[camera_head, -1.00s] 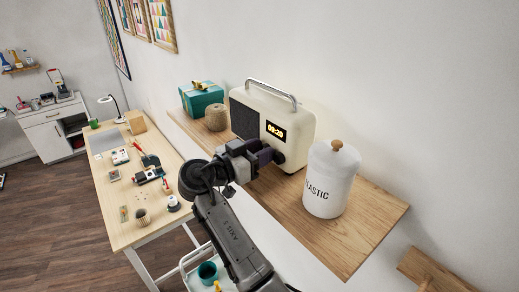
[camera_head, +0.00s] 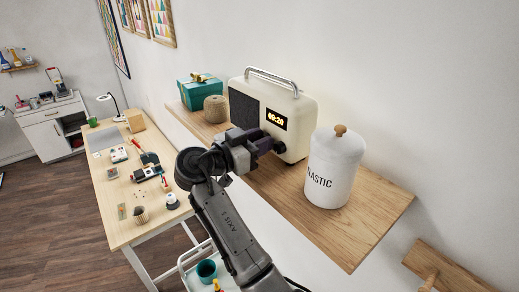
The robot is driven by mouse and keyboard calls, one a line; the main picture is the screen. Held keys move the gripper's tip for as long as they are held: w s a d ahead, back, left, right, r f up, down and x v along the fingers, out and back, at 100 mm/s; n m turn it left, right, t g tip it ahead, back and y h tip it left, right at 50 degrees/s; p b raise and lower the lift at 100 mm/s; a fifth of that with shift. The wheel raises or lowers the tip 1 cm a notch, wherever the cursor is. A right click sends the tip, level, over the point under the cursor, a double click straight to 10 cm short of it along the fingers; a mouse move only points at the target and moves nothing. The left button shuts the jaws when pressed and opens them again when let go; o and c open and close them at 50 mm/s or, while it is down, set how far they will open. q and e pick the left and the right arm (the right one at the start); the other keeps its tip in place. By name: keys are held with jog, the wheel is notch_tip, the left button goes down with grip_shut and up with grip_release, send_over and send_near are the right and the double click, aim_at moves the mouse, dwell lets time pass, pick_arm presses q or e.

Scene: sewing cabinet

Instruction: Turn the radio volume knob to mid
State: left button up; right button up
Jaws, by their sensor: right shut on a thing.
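The cream radio (camera_head: 300,113) stands on the wooden wall shelf, with a dark speaker front, a silver handle and a lit display (camera_head: 276,120) reading 08:20. Its dark volume knob (camera_head: 279,147) sits on the front face below the display. My right gripper (camera_head: 266,146) is at the front of the radio, shut on the knob from the front left. Its fingers partly hide the knob, and I cannot read the knob's setting. My left gripper is not in view.
A white lidded jar (camera_head: 331,172) stands on the shelf (camera_head: 370,220) close right of the radio. A twine spool (camera_head: 215,109) and a teal box (camera_head: 201,92) stand to its left. Below is a cluttered worktable (camera_head: 117,230). The shelf's front right is clear.

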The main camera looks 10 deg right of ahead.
jog(key=shift+f, duration=0.1)
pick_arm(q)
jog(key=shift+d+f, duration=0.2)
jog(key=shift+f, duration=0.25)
pick_arm(e)
jog(key=o, duration=0.6)
jog(key=shift+o, duration=0.2)
jog(key=shift+s+a, duration=0.1)
jog(key=shift+s+a, duration=0.1)
jog(key=shift+a, duration=0.1)
pick_arm(q)
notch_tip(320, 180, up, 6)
jog(key=p, duration=0.6)
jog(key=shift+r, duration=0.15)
pick_arm(e)
jog(key=v, duration=1.3)
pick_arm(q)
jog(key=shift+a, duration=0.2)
